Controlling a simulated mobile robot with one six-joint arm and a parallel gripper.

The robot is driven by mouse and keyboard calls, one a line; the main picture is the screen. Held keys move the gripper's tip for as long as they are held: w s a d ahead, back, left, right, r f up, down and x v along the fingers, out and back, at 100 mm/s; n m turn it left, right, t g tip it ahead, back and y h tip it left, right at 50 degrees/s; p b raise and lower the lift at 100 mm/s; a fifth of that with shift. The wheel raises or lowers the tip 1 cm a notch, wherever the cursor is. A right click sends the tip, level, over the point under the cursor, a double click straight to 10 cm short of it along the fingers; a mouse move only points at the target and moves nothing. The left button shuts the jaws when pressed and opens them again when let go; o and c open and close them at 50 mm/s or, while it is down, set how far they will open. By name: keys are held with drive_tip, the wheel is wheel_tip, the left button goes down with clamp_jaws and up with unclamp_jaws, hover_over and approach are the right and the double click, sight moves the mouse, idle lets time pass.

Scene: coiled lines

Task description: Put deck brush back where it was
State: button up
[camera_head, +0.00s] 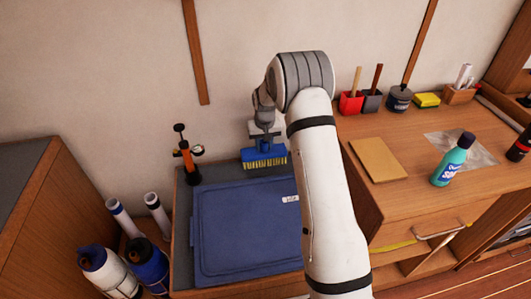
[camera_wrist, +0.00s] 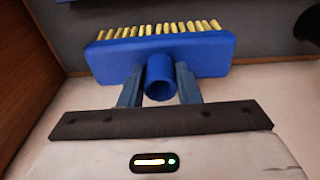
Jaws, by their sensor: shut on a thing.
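The deck brush (camera_head: 264,157) has a blue head and yellow bristles. In the head view it is at the back edge of the dark-topped cabinet, close to the wall, with bristles pointing down. My gripper (camera_wrist: 159,85) is shut on this socket. I cannot tell whether the bristles touch the cabinet top.
The wooden desk (camera_head: 400,205) at right holds a teal bottle (camera_head: 453,160) and red cup (camera_head: 351,103).

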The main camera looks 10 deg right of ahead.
sight(264, 151)
drive_tip(key=shift+f, duration=1.9)
drive_tip(key=shift+f, duration=0.2)
drive_tip(key=o, duration=1)
